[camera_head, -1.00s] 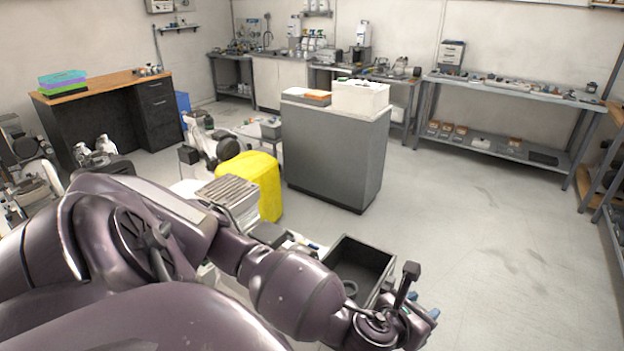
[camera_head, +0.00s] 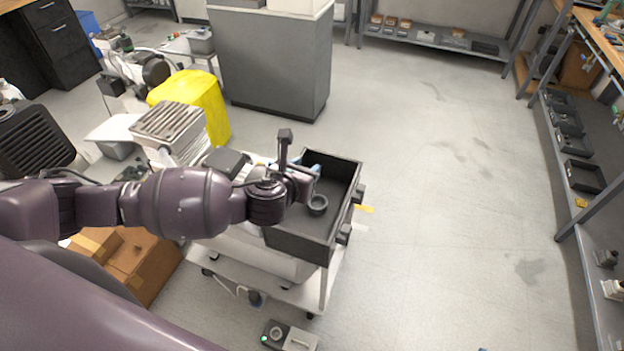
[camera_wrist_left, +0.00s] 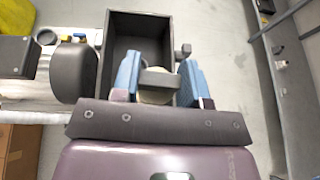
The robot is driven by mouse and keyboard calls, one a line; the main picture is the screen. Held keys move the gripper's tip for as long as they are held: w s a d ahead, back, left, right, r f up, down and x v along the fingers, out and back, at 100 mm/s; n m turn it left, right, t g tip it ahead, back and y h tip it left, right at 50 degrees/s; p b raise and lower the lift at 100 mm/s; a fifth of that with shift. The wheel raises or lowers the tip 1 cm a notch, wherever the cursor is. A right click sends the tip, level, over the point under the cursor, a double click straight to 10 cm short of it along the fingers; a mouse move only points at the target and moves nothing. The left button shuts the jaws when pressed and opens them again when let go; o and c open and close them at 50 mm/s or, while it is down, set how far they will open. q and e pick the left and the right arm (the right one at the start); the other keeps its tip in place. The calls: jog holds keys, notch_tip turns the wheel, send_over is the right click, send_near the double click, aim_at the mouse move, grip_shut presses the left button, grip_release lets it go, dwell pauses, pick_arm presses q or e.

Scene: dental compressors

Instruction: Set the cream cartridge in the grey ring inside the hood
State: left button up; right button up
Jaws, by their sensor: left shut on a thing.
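The hood is a dark, open-topped box (camera_head: 296,243) on a cart in the head view; it also shows beyond the fingers in the left wrist view (camera_wrist_left: 140,20). The grey ring (camera_head: 317,205) is inside it, near my gripper. My left gripper (camera_head: 312,173) is over the hood's left part. In the left wrist view its blue fingers (camera_wrist_left: 158,82) are shut on the cream cartridge (camera_wrist_left: 154,97), which a dark grey bar partly covers. The cartridge is hidden in the head view. I cannot tell its height above the ring. My right gripper is not in view.
A ribbed metal unit (camera_head: 168,122) and a yellow-covered thing (camera_head: 197,100) stand left of the hood. A cardboard box (camera_head: 135,265) lies below my arm. A shelf rack (camera_head: 575,150) stands at the far right. The floor between it and the cart is clear.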

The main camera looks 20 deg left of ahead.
pick_arm(q)
jog(key=w+f+h+b, duration=0.1)
jog(key=w+f+b, duration=0.3)
jog(key=f, duration=0.4)
jog(key=w+a+f+m+h+b, duration=0.1)
jog(key=w+f+b, duration=0.3)
jog(key=w+f, duration=0.2)
jog(key=w+f+m+b, duration=0.1)
jog(key=w+f+b, duration=0.3)
jog(key=f, duration=0.6)
jog(key=shift+w+a+g+h, duration=0.3)
jog(key=shift+w+a+h, duration=0.05)
jog(key=shift+w+h, duration=0.1)
jog(key=shift+f, duration=0.15)
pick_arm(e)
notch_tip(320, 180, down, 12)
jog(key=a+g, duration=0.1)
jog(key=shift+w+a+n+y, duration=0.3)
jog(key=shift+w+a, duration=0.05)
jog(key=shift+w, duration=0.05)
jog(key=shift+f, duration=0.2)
pick_arm(q)
jog(key=shift+r, duration=0.2)
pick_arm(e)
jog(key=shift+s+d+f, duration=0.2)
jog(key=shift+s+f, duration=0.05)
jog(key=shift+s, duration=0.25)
